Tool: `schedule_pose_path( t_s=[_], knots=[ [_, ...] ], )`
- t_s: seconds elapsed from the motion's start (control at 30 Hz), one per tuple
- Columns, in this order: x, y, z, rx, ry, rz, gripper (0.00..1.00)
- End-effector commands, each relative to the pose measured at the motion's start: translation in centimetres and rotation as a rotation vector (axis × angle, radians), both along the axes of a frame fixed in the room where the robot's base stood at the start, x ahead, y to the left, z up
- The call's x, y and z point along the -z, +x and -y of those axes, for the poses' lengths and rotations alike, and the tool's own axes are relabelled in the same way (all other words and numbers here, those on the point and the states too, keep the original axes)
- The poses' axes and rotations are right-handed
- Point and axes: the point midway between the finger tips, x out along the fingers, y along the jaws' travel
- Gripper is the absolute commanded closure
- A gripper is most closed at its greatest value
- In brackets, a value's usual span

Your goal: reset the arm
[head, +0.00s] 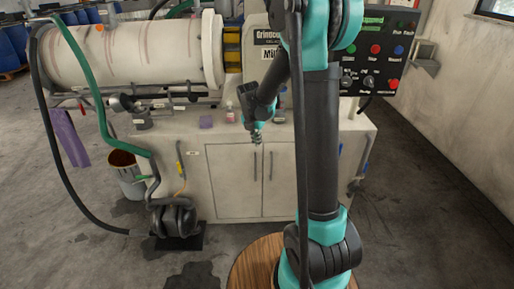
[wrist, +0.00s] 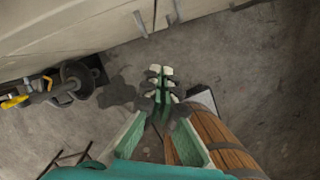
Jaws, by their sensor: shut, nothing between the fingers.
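My gripper (head: 256,138) hangs in front of the mill's white cabinet in the head view, pointing down and empty. In the wrist view my gripper (wrist: 162,80) has its two fingertips together over the bare floor. My teal and black arm stands in the right middle of the head view and hides part of the cabinet and of the bench top behind it.
The cabinet (head: 228,185) carries a large cylinder mill (head: 130,50) and a black control panel (head: 375,55). A pump (head: 175,218) and a bucket (head: 128,178) stand at left. A wooden barrel (wrist: 215,135) is close below my gripper. Grey floor is free at right.

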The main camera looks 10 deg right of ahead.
Motion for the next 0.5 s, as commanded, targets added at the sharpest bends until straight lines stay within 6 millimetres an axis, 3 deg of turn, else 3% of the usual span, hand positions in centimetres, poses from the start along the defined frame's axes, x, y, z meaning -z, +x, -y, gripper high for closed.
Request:
schedule_pose_path(
  t_s=[0.17,0.27,0.5],
  knots=[
    [-0.8,-0.7,0.2,0.034,0.009,0.007,1.00],
    [-1.3,-2.0,0.7,0.148,0.042,0.030,1.00],
    [-2.4,-8.2,2.6,0.681,0.200,0.126,1.00]
  ],
)
